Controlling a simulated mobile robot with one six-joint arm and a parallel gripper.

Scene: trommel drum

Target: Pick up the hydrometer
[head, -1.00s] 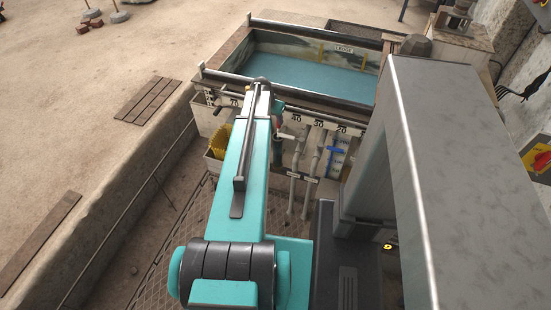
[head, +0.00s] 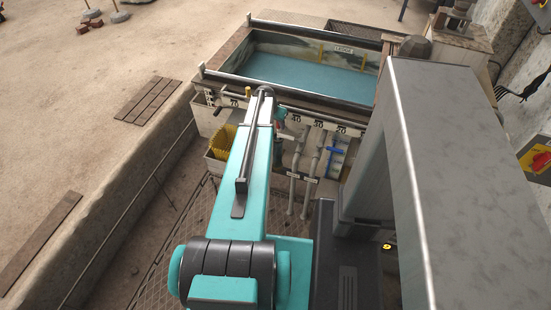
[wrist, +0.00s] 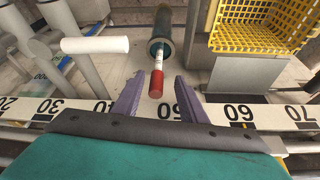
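The hydrometer (wrist: 156,82) shows in the wrist view as a thin white stem with a red end. It sticks out of a dark teal cylinder (wrist: 161,34) near the top centre. My gripper (wrist: 158,80) has two purple fingers set wide apart. The red end appears between the fingertips, with a gap on each side. Whether it is level with the tips in depth, I cannot tell. The hydrometer's lower part is hidden in the cylinder. In the head view my own arm hides the gripper and the hydrometer.
A numbered scale strip (wrist: 275,114) runs across below the fingers. A yellow mesh basket (wrist: 262,22) stands right of the cylinder, and white pipes (wrist: 92,45) lie to the left. A tank of blue liquid (head: 310,77) stands beyond my arm in the head view.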

